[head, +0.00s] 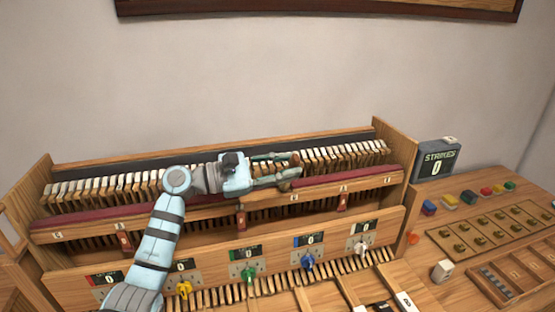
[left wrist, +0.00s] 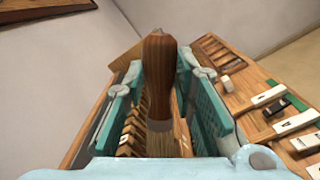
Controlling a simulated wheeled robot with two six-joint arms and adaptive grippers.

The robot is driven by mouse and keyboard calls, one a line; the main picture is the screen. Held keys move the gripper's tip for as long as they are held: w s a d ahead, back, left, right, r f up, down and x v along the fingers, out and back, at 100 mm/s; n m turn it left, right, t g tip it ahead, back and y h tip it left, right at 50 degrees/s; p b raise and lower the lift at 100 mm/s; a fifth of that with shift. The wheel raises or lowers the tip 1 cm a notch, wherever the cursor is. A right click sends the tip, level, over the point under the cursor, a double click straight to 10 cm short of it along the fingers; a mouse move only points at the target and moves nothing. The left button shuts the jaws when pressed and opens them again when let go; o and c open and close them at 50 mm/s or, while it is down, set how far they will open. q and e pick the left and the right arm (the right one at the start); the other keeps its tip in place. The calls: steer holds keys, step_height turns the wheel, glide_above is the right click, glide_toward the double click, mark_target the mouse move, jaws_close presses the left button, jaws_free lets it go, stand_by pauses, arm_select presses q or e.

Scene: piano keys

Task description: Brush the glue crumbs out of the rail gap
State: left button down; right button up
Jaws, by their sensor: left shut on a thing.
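My left gripper (head: 284,171) is over the piano action, right of its middle, above the red felt rail (head: 348,183) and the row of hammers (head: 338,158). It is shut on a brush with a dark wooden handle (left wrist: 158,62). In the left wrist view the brush stands between the teal fingers, its metal collar (left wrist: 158,110) and pale bristles (left wrist: 159,143) lower down. Whether the bristles touch anything is unclear. The glue crumbs and the rail gap cannot be made out. My right gripper is not in view.
Wooden end walls (head: 393,160) close off the case. Below the rail is a panel with coloured knobs, including a green one (head: 249,273). At right are a STRIKES counter (head: 439,161), small coloured blocks, a brass-studded board (head: 492,229) and a divided tray (head: 515,277).

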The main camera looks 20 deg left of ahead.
arm_select(q)
step_height(320, 180, up, 8)
steer(key=p, duration=0.2)
steer(key=shift+s, duration=0.2)
steer(key=shift+a+f, duration=0.1)
steer(key=shift+f, duration=0.1)
stand_by(0.4)
steer(key=shift+f, duration=0.35)
